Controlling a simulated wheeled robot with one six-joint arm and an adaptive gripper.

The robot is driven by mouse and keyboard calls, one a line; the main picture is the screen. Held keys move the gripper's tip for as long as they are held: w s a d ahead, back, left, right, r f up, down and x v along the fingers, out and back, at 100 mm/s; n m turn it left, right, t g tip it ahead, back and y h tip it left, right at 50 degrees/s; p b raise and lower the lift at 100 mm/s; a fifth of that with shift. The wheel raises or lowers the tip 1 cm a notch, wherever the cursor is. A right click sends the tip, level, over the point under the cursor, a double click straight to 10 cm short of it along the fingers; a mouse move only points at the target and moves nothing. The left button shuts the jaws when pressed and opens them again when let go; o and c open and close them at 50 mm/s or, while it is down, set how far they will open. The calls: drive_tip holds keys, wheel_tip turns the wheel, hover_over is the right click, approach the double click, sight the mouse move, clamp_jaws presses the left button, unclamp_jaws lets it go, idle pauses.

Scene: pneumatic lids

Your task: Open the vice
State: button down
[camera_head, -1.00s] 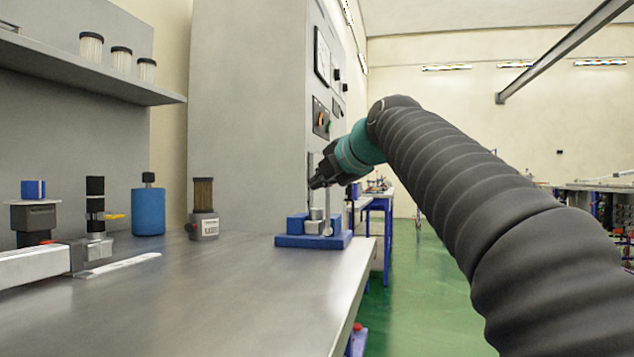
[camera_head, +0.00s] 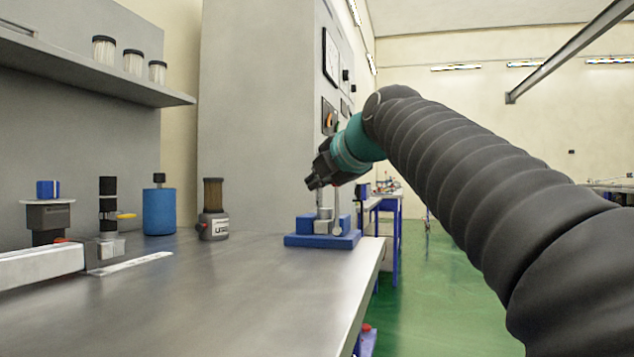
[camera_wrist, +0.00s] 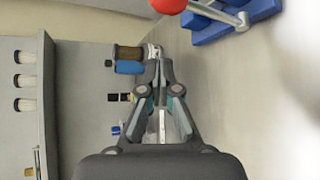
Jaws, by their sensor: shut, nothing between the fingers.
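The vice (camera_head: 300,240), a blue base with grey metal parts and an upright metal rod, sits near the right end of the bench. In the wrist view part of its blue base (camera_wrist: 212,31) shows at the top right, with a metal lever ending in a red ball (camera_wrist: 168,5) cut by the top edge. My gripper (camera_head: 313,183) is above the vice, apart from it, with its fingers tilted down to the left. The wrist view shows the fingertips (camera_wrist: 158,60) together and empty, below the red ball in the picture. The ball is not visible in the head view.
The metal bench (camera_head: 220,290) is clear in front of the vice. A filter with a grey base (camera_head: 213,225), a blue cylinder (camera_head: 159,212) and a black cylinder in a clamp (camera_head: 107,205) stand to the left. A tall grey cabinet (camera_head: 255,120) is behind.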

drive_tip(key=s+d, duration=0.3)
drive_tip(key=s, duration=0.2)
drive_tip(key=shift+s+d+b, duration=0.2)
drive_tip(key=shift+s+b, duration=0.15)
drive_tip(key=shift+d, duration=0.1)
